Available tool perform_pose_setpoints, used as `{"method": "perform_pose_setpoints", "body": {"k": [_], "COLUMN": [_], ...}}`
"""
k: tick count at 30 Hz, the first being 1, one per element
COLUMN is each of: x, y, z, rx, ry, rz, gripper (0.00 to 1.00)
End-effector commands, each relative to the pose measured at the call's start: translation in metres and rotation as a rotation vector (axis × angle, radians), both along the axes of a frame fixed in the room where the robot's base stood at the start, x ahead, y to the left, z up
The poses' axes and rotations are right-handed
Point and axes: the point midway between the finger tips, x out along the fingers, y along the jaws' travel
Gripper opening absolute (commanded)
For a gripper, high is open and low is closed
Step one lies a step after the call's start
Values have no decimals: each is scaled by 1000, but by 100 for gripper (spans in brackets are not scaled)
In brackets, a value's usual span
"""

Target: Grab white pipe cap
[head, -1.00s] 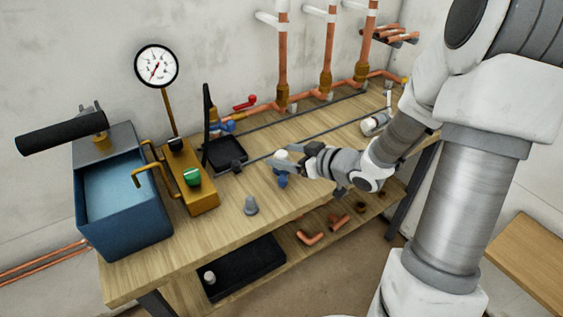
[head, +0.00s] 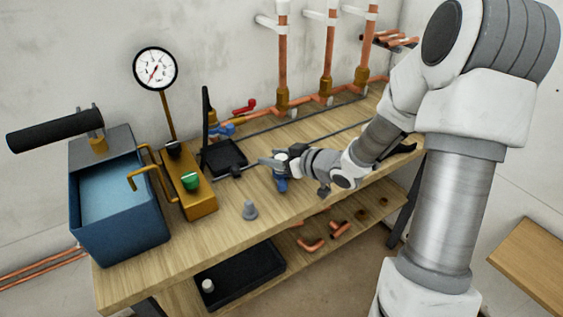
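My gripper (head: 273,161) is low over the middle of the workbench, pointing left. Its dark fingers are at a small upright piece with a pale top (head: 281,157) and a blue lower part (head: 280,185). I cannot tell if the fingers touch it or are closed on it. A small whitish cap-like piece (head: 207,286) stands in the black tray (head: 240,273) on the lower shelf, away from my gripper. I cannot tell for sure which is the white pipe cap.
A grey cone-shaped piece (head: 250,210) stands on the bench (head: 215,232) in front of my gripper. At left are a blue tank (head: 120,212) and a brass block with gauge (head: 155,68). Copper pipes (head: 325,55) rise at the back. The bench's front edge is clear.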

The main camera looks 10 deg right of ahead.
Motion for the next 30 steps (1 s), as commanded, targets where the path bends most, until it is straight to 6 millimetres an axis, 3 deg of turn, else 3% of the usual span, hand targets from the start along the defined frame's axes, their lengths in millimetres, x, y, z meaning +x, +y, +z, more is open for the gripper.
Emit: {"method": "perform_pose_setpoints", "body": {"k": [1, 6, 17, 25, 30], "x": [0, 0, 0, 0, -4], "y": [0, 0, 0, 0, -36], "z": [0, 0, 6, 46, 67], "rx": [0, 0, 0, -2, -1], "ry": [0, 0, -1, -4, -3], "rz": [0, 0, 0, 1, -6], "gripper": [26, 0, 0, 0, 0]}}
